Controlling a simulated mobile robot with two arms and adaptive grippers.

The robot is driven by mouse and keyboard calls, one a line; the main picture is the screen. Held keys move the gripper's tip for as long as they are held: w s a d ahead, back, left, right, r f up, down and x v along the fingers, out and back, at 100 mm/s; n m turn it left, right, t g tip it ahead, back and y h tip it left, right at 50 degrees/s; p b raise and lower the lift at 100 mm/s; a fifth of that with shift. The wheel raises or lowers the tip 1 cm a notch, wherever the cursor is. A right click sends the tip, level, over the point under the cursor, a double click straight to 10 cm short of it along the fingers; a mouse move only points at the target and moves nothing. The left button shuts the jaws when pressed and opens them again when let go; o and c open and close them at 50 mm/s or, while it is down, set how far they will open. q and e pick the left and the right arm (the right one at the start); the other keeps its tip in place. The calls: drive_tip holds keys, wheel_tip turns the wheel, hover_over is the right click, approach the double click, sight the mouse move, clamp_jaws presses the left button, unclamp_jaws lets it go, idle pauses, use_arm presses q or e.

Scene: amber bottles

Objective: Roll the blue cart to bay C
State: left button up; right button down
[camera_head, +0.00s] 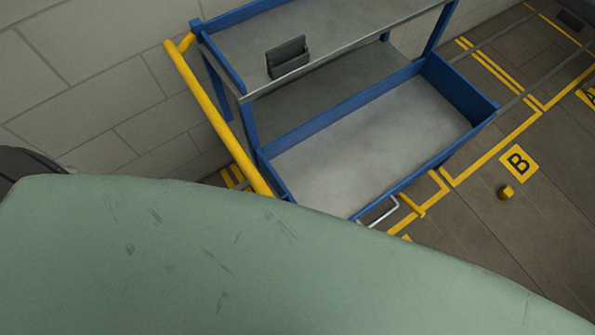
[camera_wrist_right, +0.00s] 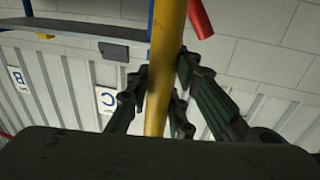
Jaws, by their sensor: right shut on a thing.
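The blue cart (camera_head: 335,125) fills the upper middle of the head view, with grey shelves and a raised blue rim on the lower one. Its yellow push handle (camera_head: 215,110) runs down the cart's left side. The handle also stands upright in the right wrist view (camera_wrist_right: 171,35). There my right gripper (camera_wrist_right: 166,92) has its dark fingers on both sides of the handle, shut on it. A sign marked C (camera_wrist_right: 106,98) is on the ribbed wall behind. The right gripper is hidden in the head view. My left gripper is in neither view.
A floor label B (camera_head: 519,163) lies right of the cart, by yellow floor lines and a small yellow knob (camera_head: 506,192). Label A (camera_head: 590,96) is at the right edge. A block wall (camera_head: 90,80) stands behind the cart. A red tube (camera_wrist_right: 200,18) hangs near the handle.

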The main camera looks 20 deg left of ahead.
drive_tip(key=shift+w+d, duration=0.2)
drive_tip(key=c, duration=1.6)
unclamp_jaws()
drive_tip(key=shift+s, duration=0.1)
drive_tip(key=shift+o, duration=0.2)
drive_tip(key=v, duration=1.2)
drive_tip(key=shift+f, duration=0.15)
